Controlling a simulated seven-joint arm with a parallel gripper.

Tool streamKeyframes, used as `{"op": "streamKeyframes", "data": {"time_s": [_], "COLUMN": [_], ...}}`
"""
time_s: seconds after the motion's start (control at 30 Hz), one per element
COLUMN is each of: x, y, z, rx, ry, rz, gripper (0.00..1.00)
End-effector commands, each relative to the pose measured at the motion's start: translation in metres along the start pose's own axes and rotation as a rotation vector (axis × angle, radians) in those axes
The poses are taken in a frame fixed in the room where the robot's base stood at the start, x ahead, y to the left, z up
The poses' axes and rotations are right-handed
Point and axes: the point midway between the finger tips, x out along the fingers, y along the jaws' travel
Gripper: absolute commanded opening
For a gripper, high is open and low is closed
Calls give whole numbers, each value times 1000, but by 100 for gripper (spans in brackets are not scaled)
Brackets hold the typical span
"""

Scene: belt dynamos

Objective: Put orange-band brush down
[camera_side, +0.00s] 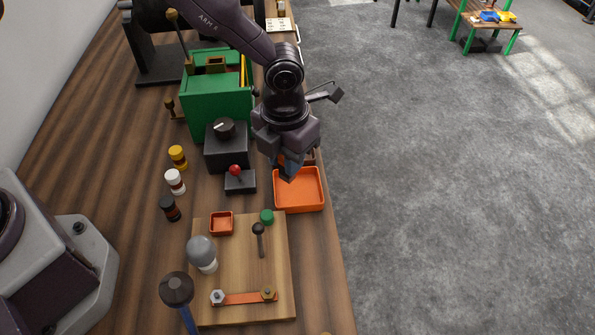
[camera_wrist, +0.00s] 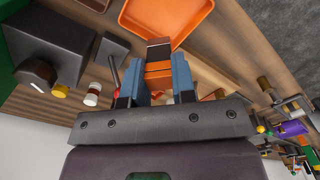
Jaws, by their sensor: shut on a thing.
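My gripper (camera_side: 289,172) hangs over the upper left part of the orange tray (camera_side: 318,203) in the side view. In the wrist view its two blue fingers (camera_wrist: 160,82) are shut on the orange-band brush (camera_wrist: 159,53), a dark block with an orange band. The brush's far end points toward the orange tray (camera_wrist: 136,27). In the side view the fingers and wrist hide most of the brush. The visible floor of the tray looks empty. I cannot tell how high the brush is above the tray.
A black box with a red-knobbed lever (camera_side: 239,181) stands just left of the tray. Behind it are a black dial box (camera_side: 226,154) and a green machine (camera_side: 212,105). A wooden board (camera_side: 270,285) with fittings lies in front. The bench edge is close on the right.

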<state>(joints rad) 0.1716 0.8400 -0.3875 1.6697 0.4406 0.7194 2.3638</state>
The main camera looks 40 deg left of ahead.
Motion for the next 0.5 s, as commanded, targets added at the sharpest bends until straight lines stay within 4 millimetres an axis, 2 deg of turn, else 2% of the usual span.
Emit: {"op": "streamKeyframes", "data": {"time_s": [0.1,0.33,0.5], "x": [14,28,52], "y": [-5,-9,-9], "z": [10,20,18], "rx": [0,-1,0], "ry": [1,1,2], "rz": [0,2,2], "gripper": [0,0,0]}}
